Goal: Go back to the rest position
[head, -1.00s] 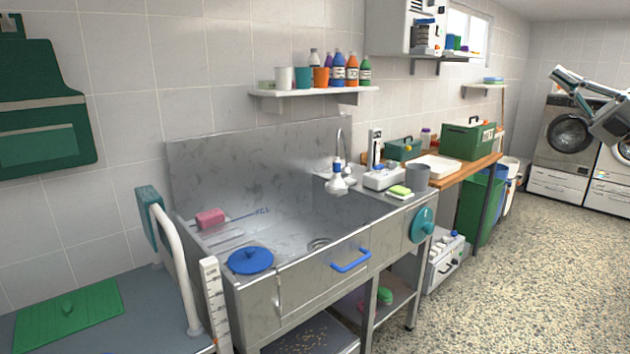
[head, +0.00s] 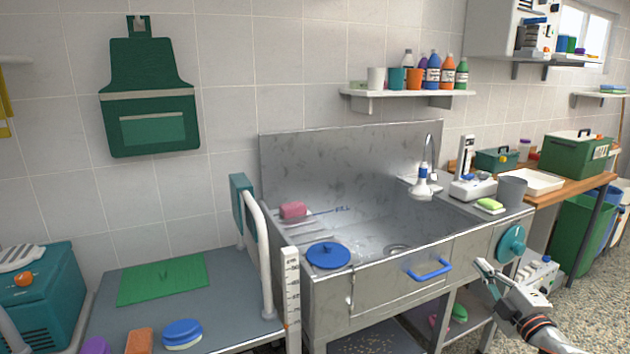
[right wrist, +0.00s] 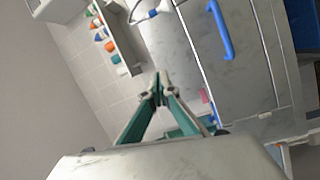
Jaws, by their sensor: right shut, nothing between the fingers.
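My right gripper (head: 484,269) is at the lower right in the head view, in front of the steel sink unit (head: 385,308). It looks apart from the blue handle (head: 429,270) and the teal round knob (head: 511,243). In the right wrist view its fingers (right wrist: 160,88) meet at the tips with nothing between them. The sink's blue handle also shows in that view (right wrist: 221,30), at the top. My left gripper is in neither view.
Left of the sink stands a grey table (head: 222,290) with a green mat (head: 162,278) and a white curved rail (head: 264,250). A teal box (head: 40,300) stands at the far left. A wooden bench (head: 570,190) and green bin (head: 574,235) are at right. Speckled floor shows at lower right.

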